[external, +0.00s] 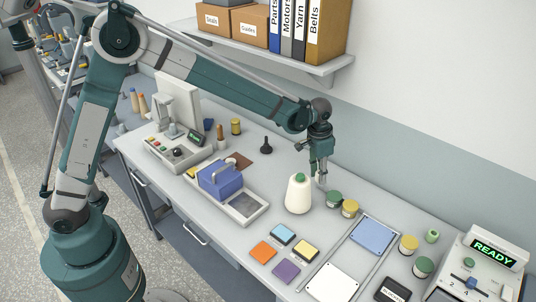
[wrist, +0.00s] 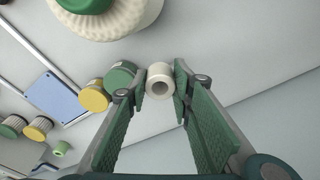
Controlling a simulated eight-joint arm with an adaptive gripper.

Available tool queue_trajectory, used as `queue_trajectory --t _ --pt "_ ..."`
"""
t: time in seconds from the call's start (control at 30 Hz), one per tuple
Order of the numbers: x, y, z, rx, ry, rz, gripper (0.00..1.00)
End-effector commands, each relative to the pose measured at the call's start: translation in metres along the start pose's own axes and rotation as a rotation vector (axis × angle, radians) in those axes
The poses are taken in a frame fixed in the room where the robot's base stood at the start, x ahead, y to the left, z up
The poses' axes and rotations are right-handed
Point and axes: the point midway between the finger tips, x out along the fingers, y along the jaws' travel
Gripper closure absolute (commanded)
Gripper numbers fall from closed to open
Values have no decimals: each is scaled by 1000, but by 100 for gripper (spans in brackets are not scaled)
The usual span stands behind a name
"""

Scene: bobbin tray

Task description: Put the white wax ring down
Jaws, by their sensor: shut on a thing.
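The white wax ring (wrist: 153,87) is a short white cylinder with a hole, held between the two fingertips of my gripper (wrist: 160,88) in the wrist view. In the external view my gripper (external: 320,165) points down at the back of the table, just behind and right of a large white cone with a green top (external: 298,195). The ring is mostly hidden there. I cannot tell whether it touches the table.
Green and yellow spools (external: 334,199) stand close in front and right; the green one (wrist: 120,76) is near the left finger in the wrist view. A blue panel (external: 372,237) lies further right. The wall is behind; bare table lies left of the cone.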

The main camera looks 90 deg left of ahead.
Motion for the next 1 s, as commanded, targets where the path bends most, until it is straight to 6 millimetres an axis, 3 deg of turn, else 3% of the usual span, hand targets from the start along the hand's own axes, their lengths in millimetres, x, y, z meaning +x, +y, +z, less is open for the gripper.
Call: queue_trajectory --t 0.03,0.2,0.6,0.9,1.0 --pt "-1 18 3 16 0 2 85" --pt "-5 66 14 54 0 7 85" --pt "-14 158 59 125 0 15 85" --pt "-24 210 100 163 0 20 85" --pt "-27 213 102 163 0 20 85"
